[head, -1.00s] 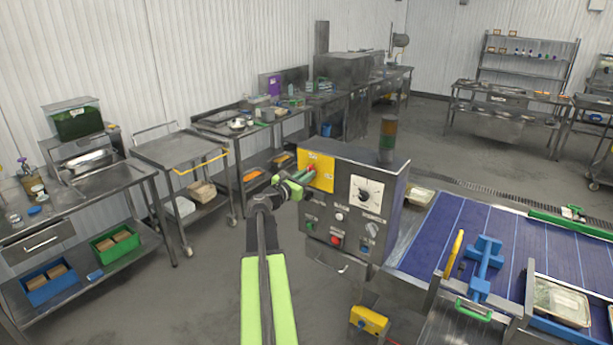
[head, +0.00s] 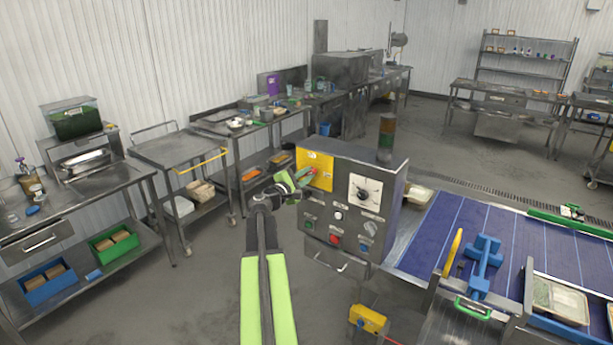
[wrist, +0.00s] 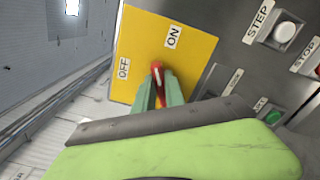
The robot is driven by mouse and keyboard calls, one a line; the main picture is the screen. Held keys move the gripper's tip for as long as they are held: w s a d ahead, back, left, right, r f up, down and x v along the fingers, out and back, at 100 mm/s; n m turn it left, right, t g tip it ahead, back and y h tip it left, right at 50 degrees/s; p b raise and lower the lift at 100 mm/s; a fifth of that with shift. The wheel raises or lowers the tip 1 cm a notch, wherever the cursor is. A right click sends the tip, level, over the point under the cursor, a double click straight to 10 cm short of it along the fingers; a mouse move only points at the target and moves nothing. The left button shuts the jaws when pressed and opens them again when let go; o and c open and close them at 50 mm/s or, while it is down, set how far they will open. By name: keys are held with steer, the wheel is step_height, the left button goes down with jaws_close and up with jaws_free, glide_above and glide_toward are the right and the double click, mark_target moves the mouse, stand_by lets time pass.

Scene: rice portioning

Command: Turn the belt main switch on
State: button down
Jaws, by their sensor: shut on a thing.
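The belt main switch is a red handle (wrist: 157,70) on a yellow plate (wrist: 201,45) with OFF and ON labels. In the wrist view the handle points up between the two labels, OFF on its left and ON at its upper right. My gripper (wrist: 160,92) has its pale green fingers closed around the red handle. In the head view my gripper (head: 304,179) reaches the yellow plate (head: 318,160) at the left of the grey control box (head: 392,200). The base of the handle is hidden by the fingers.
A white STEP button (wrist: 285,32) and a green button (wrist: 273,117) sit near the plate. A dial (head: 365,194) and a red button (head: 335,239) share the panel. The blue belt (head: 465,235) lies to the right.

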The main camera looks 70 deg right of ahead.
steer(key=m, duration=0.6)
steer(key=shift+f, duration=0.25)
stand_by(0.5)
steer(key=c, duration=1.4)
jaws_free()
steer(key=v, duration=1.7)
steer(key=shift+a, duration=0.25)
